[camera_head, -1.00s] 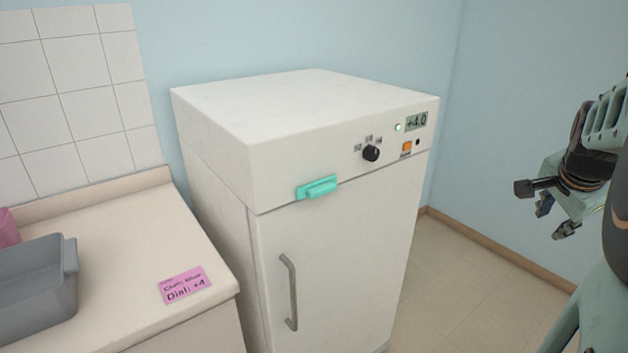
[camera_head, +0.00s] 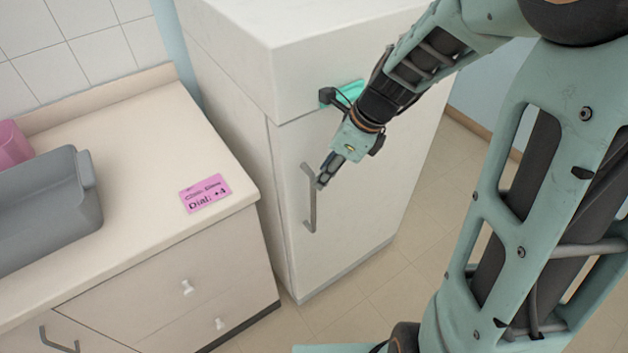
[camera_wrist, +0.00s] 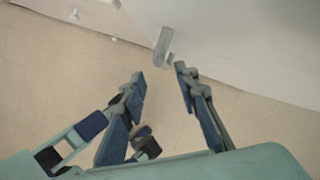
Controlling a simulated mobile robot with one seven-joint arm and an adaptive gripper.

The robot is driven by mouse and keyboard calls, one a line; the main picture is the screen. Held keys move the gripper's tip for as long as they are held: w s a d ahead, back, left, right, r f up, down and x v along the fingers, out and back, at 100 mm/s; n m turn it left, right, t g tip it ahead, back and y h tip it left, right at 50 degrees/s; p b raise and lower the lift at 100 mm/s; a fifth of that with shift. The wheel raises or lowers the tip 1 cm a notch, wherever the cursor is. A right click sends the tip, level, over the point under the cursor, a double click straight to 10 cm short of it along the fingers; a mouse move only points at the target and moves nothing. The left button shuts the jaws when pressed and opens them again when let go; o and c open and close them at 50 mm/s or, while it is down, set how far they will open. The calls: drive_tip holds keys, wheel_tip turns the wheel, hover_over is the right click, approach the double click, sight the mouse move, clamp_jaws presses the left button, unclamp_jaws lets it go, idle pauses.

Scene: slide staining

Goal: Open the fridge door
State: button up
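The white fridge (camera_head: 235,40) stands beside the counter, and its door (camera_head: 290,250) looks shut. A grey vertical bar handle (camera_head: 312,215) is on the door's left side; its end also shows in the wrist view (camera_wrist: 163,42). My gripper (camera_head: 322,180) is by the handle's upper part in the head view. In the wrist view my gripper (camera_wrist: 158,72) is open, with its two fingers apart and the handle just beyond the gap between the tips. Whether a finger touches the handle I cannot tell. My arm partly hides a teal piece (camera_head: 351,91) above the door.
The counter (camera_head: 130,130) to the left carries a grey tub (camera_head: 45,225), a pink container (camera_head: 12,140) and a pink "Dial: +4" card (camera_head: 205,193). Drawers with white knobs (camera_head: 187,287) are below. Tiled floor (camera_head: 375,290) in front of the fridge is clear.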

drive_tip(key=x, duration=0.7)
drive_tip(key=shift+f+b, duration=0.35)
drive_tip(key=shift+b, duration=0.05)
drive_tip(key=shift+a, duration=0.1)
clamp_jaws()
